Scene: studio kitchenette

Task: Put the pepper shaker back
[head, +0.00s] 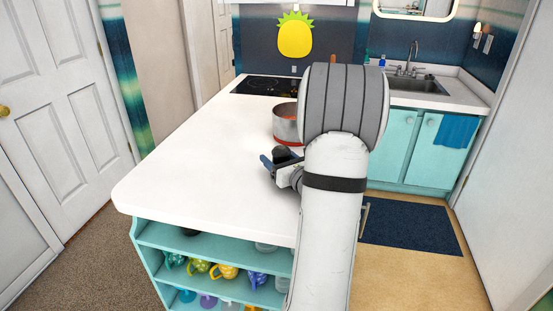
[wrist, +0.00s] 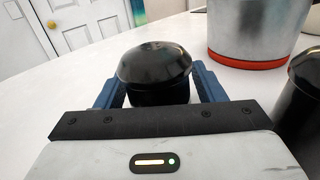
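A glossy black shaker with a domed lid (wrist: 155,65), which I take to be the pepper shaker, sits between the two blue fingers of my gripper (wrist: 158,88) in the wrist view. The fingers press close on both of its sides. In the head view my gripper (head: 281,162) is low over the white counter, with the shaker showing only as a small dark shape. The shaker's lower part is hidden, so I cannot tell whether it touches the counter. A second dark, rounded object (wrist: 302,100) stands at the right edge of the wrist view, partly cut off.
A silver pot with a red base (head: 286,124) stands on the counter (head: 190,165) just beyond my gripper. The black cooktop (head: 262,85) is farther back. The counter's left side is clear. Shelves below hold colourful mugs (head: 224,271).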

